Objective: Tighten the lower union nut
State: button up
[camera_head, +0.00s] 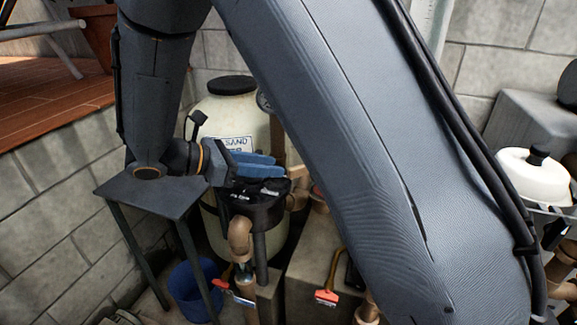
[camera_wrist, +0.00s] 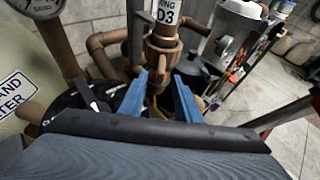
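My gripper (camera_wrist: 161,80) has two blue fingers that stand apart with a gap between them. In the wrist view their tips point toward a brown vertical pipe with a wide ribbed collar (camera_wrist: 164,48), which looks like a union nut. The collar lies just beyond and above the tips, and I see no finger closed on it. Whether this is the lower union nut I cannot tell. In the head view my gripper (camera_head: 262,166) is over a black valve head (camera_head: 262,206) beside the sand filter; the pipe behind is mostly hidden by my arm.
The cream sand filter tank (camera_head: 232,115) stands behind the gripper, with a pressure gauge (camera_wrist: 42,6) near it. A small dark table (camera_head: 152,194) is at left, and a blue bucket (camera_head: 190,288) is below. An orange-handled valve (camera_head: 327,297) is low down.

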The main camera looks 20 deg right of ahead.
aim_at(290, 168)
jog(key=p+x, duration=0.1)
jog(key=x, duration=0.6)
jog(key=shift+s, duration=0.15)
grip_shut()
